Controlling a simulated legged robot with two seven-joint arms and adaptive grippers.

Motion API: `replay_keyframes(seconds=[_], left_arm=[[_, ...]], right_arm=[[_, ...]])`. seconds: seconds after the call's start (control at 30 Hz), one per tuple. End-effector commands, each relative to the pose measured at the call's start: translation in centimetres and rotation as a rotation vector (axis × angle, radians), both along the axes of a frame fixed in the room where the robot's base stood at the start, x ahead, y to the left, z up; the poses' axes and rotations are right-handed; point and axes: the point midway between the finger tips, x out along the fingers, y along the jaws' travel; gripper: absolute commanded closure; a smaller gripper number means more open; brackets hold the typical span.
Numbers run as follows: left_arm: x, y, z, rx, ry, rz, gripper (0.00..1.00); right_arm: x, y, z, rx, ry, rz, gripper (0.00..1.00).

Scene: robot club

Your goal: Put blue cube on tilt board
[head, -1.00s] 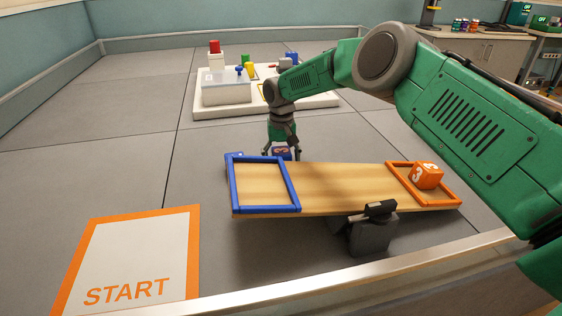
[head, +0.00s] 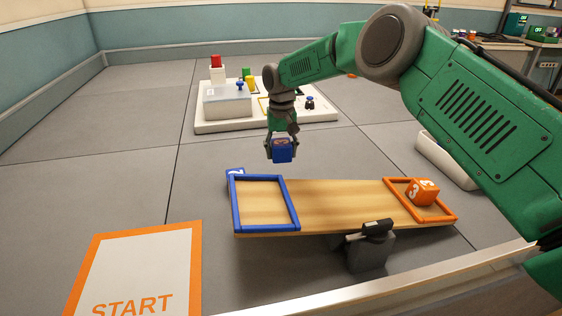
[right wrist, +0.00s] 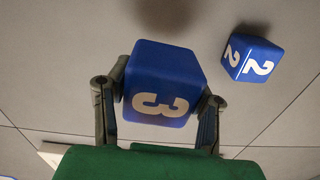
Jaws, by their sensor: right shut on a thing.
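My right gripper (head: 282,146) is shut on a blue cube (head: 282,154) and holds it in the air behind the left half of the tilt board. In the right wrist view this cube (right wrist: 163,84) shows a white 3 between the two fingers. A second blue cube, marked 2, (right wrist: 252,55) lies on the floor; in the head view it (head: 235,172) is mostly hidden behind the board's left end. The wooden tilt board (head: 335,205) has an empty blue frame (head: 265,226) at left and an orange frame (head: 427,217) at right. An orange cube (head: 424,191) marked 3 sits in the orange frame. My left gripper is out of view.
A dark pivot block (head: 370,252) stands under the board. A START mat (head: 140,265) lies at front left. A white platform (head: 215,126) with coloured pieces stands behind. A white tray (head: 447,160) is partly hidden by my right arm. A metal edge runs along the front.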

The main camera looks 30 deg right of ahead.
Motion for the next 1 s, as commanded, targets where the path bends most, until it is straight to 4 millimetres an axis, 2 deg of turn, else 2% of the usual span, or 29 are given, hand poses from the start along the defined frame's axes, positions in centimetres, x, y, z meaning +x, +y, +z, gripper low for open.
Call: replay_keyframes(seconds=[0.03,0.27,0.57,1.0], left_arm=[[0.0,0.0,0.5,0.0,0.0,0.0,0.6],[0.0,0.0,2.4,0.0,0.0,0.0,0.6],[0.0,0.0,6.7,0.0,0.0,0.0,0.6],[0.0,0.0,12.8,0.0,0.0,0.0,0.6]], right_arm=[[0.0,0.0,0.9,0.0,0.0,0.0,0.82],[0.0,0.0,4.0,0.0,0.0,0.001,0.82],[0.0,0.0,9.6,0.0,0.0,0.0,0.82],[0.0,0.0,15.6,0.0,0.0,0.0,0.82]])
